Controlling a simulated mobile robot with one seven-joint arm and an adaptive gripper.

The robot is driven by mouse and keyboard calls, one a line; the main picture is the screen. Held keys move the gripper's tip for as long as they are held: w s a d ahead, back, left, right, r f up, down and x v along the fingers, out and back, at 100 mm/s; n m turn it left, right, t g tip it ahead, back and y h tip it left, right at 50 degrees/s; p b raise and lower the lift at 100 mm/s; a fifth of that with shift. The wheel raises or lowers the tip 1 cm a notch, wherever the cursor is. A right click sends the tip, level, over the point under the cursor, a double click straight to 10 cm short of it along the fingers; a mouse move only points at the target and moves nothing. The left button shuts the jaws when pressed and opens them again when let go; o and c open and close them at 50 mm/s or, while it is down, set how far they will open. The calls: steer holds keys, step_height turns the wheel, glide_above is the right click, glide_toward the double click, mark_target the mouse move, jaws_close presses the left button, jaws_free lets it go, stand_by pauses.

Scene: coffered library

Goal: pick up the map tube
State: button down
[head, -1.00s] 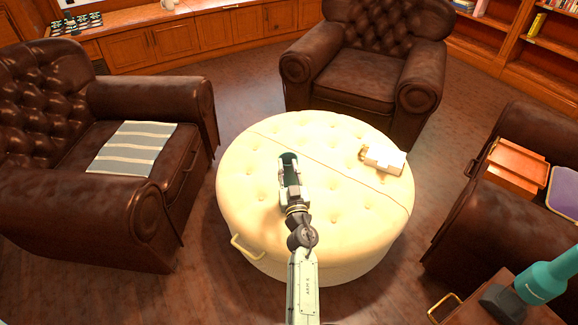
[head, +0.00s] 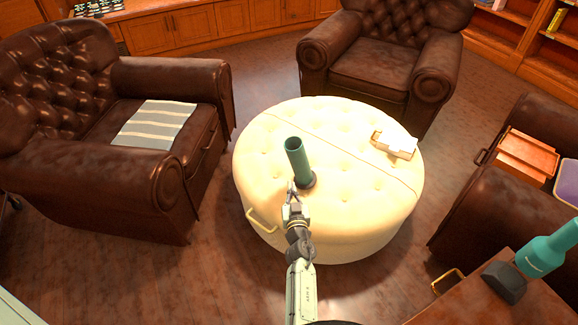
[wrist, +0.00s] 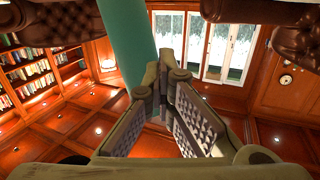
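The map tube appears as a teal-green cylinder (head: 299,162) with an open dark top. It stands, leaning slightly in the head view, on the round cream ottoman (head: 262,185). Its foot is dark. My gripper (head: 291,187) is just in front of the tube's lower part, slightly left of its foot. In the wrist view the teal tube (wrist: 128,42) passes behind and left of my gripper's fingers (wrist: 172,72), outside them. The finger tips look close together there; their gap is unclear. Nothing shows between the pads.
A small white and tan object (head: 395,145) lies on the ottoman's right side. Brown armchairs (head: 372,77) surround the ottoman; the left one (head: 160,190) bears a striped cloth (head: 155,124). A teal bottle-like object (head: 545,252) is at lower right. Wood floor lies between.

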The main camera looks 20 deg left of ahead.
steer(key=shift+s+a+r, duration=0.1)
steer(key=shift+a+r, duration=0.05)
steer(key=shift+r, duration=0.4)
steer(key=shift+a+r, duration=0.15)
steer(key=shift+r, duration=0.55)
steer(key=shift+c, duration=2.4)
jaws_free()
